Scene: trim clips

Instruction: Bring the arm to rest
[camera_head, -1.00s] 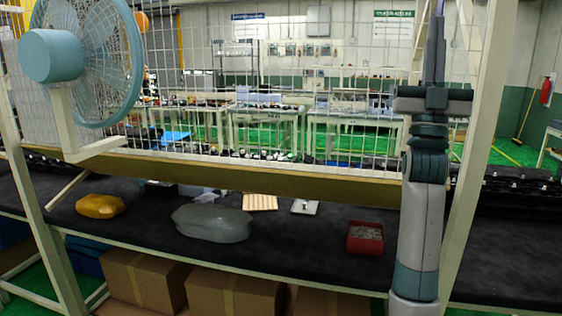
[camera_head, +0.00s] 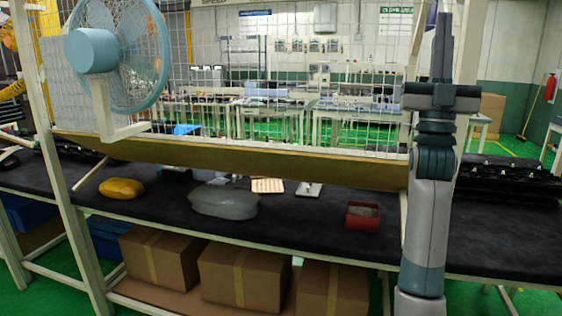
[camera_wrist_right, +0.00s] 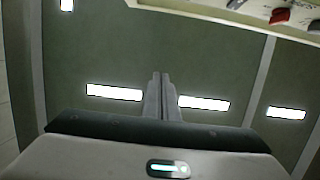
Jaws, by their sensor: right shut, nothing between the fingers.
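My right gripper (camera_head: 442,50) stands upright at the right of the head view, its fingers together and pointing up. It is empty. In the right wrist view my right gripper (camera_wrist_right: 161,80) also shows shut, with ceiling and lights behind it. My right arm rises in front of the dark table (camera_head: 300,228), with the gripper well above the tabletop. My left gripper is not in view.
On the table lie a yellow part (camera_head: 121,188), a grey part (camera_head: 224,202), a wooden block (camera_head: 267,186), a small white plate (camera_head: 309,190) and a red box (camera_head: 363,216). A fan (camera_head: 120,50) hangs at left before a wire mesh. Cardboard boxes (camera_head: 240,275) sit below.

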